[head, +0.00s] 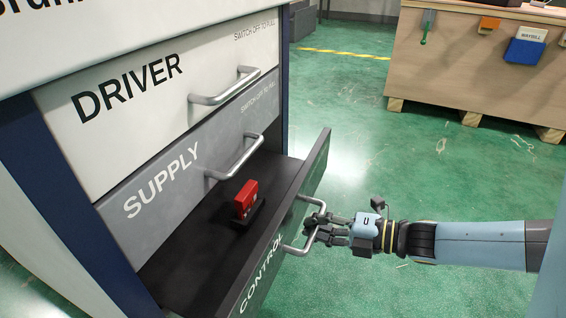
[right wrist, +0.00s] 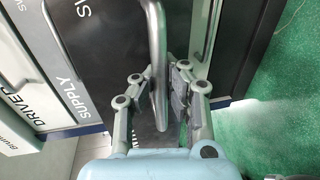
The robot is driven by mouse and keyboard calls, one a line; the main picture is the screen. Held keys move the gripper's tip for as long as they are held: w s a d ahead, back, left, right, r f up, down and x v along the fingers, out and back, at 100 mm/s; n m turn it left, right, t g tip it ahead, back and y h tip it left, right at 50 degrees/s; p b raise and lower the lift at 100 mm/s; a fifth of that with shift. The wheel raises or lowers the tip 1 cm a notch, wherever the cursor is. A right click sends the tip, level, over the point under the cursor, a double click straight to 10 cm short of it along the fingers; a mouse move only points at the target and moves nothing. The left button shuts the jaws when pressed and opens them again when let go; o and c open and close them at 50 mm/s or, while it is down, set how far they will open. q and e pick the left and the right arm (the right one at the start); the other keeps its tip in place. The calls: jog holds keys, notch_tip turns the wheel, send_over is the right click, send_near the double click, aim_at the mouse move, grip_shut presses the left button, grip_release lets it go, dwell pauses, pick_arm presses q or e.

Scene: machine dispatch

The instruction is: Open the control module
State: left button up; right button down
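The control module is a dark drawer (head: 262,268) marked CONTROL, the lowest of the labelled drawers; it stands pulled out of the cabinet. Its metal handle (head: 289,249) is on the front panel. My right gripper (head: 314,226) reaches in from the right and its fingers are around this handle. In the right wrist view the handle (right wrist: 158,45) runs between the fingertips of the right gripper (right wrist: 161,78), which appear closed against it from both sides. A red block (head: 246,197) on a dark base stands inside the open drawer. My left gripper is not in view.
Above are the SUPPLY drawer (head: 150,215) and the DRIVER drawer (head: 120,120), both shut, with metal handles. A wooden crate-like bench (head: 470,70) with a blue WAYBILL holder (head: 524,51) stands at the back right. The green floor (head: 370,160) between is clear.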

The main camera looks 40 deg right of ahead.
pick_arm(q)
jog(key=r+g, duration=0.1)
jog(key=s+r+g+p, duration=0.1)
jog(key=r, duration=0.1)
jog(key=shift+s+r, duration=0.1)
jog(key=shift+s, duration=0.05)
pick_arm(e)
jog(key=f+v, duration=0.2)
jog(key=v, duration=0.7)
jog(key=shift+s+d, duration=0.25)
jog(key=shift+s, duration=0.3)
jog(key=c, duration=1.3)
grip_release()
jog(key=shift+s+d, duration=0.1)
jog(key=shift+s, duration=0.05)
jog(key=shift+c, duration=0.2)
jog(key=v, duration=1.2)
